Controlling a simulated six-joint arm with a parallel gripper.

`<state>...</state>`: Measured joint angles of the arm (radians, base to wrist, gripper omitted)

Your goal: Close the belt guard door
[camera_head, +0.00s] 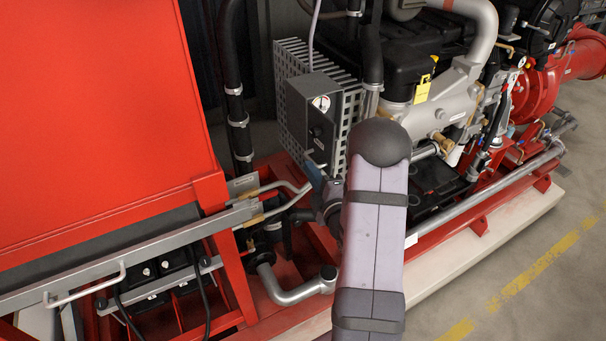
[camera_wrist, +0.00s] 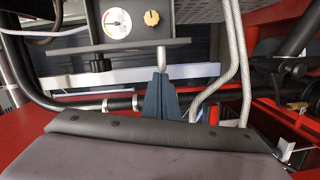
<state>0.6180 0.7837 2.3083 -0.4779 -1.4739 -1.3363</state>
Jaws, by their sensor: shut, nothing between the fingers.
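A grey perforated metal guard (camera_head: 292,58) stands left of the engine in the head view. I cannot tell which part of it is the belt guard door, or how far that door is open. A grey box (camera_head: 309,105) with a round gauge covers part of the guard. My gripper (camera_head: 315,174) is just below this box, partly hidden by my arm. In the wrist view my gripper (camera_wrist: 160,95) is shut and empty, its blue-grey fingers pointing at a short metal rod (camera_wrist: 161,58) under the gauge box (camera_wrist: 135,22). I cannot tell whether they touch.
A large red cabinet (camera_head: 95,110) fills the left. Black hoses (camera_head: 232,95) rise beside the guard. Bent metal pipes (camera_wrist: 240,65) run close right of my gripper in the wrist view. The engine (camera_head: 450,95) stands right of the guard. The floor (camera_head: 530,275) at lower right is clear.

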